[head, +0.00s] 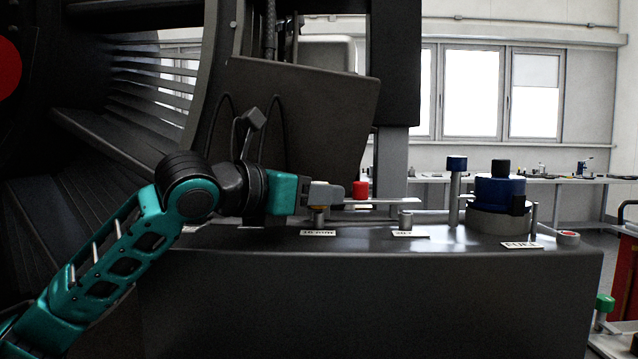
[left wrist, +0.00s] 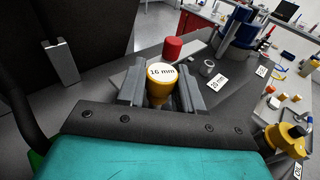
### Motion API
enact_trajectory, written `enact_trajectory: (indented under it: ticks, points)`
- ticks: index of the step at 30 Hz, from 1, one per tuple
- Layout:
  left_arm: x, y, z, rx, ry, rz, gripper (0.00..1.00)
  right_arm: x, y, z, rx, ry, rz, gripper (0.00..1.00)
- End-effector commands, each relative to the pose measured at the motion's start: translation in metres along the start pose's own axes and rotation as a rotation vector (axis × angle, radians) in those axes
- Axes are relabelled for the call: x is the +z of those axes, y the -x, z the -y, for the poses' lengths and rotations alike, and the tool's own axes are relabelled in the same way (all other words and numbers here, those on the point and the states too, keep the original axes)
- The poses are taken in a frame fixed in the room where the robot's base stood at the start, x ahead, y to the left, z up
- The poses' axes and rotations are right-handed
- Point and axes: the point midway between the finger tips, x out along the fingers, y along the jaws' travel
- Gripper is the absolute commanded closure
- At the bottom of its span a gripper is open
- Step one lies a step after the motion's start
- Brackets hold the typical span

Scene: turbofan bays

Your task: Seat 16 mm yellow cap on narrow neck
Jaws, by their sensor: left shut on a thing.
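The yellow cap (left wrist: 162,76), marked "16 mm", sits between the two grey fingers of my left gripper (left wrist: 160,92) in the left wrist view. The gripper is shut on it. In the head view, my left gripper (head: 325,194) points right, and only a thin orange-yellow edge of the cap (head: 320,207) shows below it. The narrow neck (head: 319,218) stands right under the cap, behind a label plate (head: 318,233). I cannot tell whether the cap touches the neck or how far down it sits. My right gripper is in neither view.
A red cap (head: 360,189) stands just right of my left gripper. Further right are a short bare neck (head: 405,218), a tall post with a blue cap (head: 456,165) and a blue fuel fitting (head: 500,189). A dark panel (head: 300,110) rises behind the gripper.

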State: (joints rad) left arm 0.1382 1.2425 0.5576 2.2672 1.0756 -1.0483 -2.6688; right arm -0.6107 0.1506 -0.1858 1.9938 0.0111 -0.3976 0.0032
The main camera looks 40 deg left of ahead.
Motion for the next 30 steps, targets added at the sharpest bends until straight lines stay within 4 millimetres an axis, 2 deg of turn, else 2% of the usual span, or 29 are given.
enact_trajectory:
  ticks: [30]
  points:
    - [0.055,0.009,-0.002,0.002,-0.003,0.005,0.93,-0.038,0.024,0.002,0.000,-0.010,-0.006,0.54]
